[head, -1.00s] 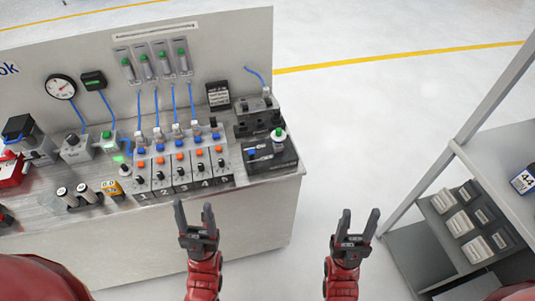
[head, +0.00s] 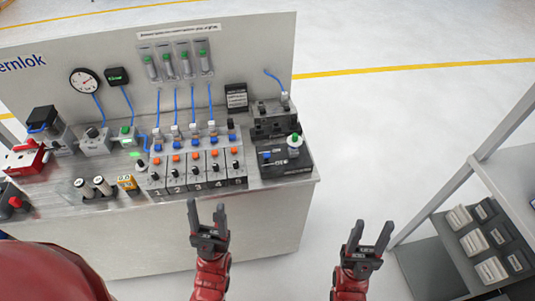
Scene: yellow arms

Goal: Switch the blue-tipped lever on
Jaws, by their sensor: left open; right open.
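A black box (head: 297,165) sits at the right end of the bench top, with a small blue-tipped part (head: 266,155) on its left and a green-topped white knob (head: 294,140) at its back right. The blue-tipped part may be the lever; it is too small to tell its position. A row of valves with blue knobs (head: 193,144) stands to the left. My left gripper (head: 206,203) is open and empty in front of the bench, below the numbered valves. My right gripper (head: 373,223) is open and empty over the floor, right of the bench.
The bench (head: 215,235) carries a back panel (head: 130,100) with a gauge (head: 85,82), flow tubes and blue hoses. Red parts (head: 25,158) lie at the left. A grey shelf (head: 425,265) with boxes stands at the right. The floor between is clear.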

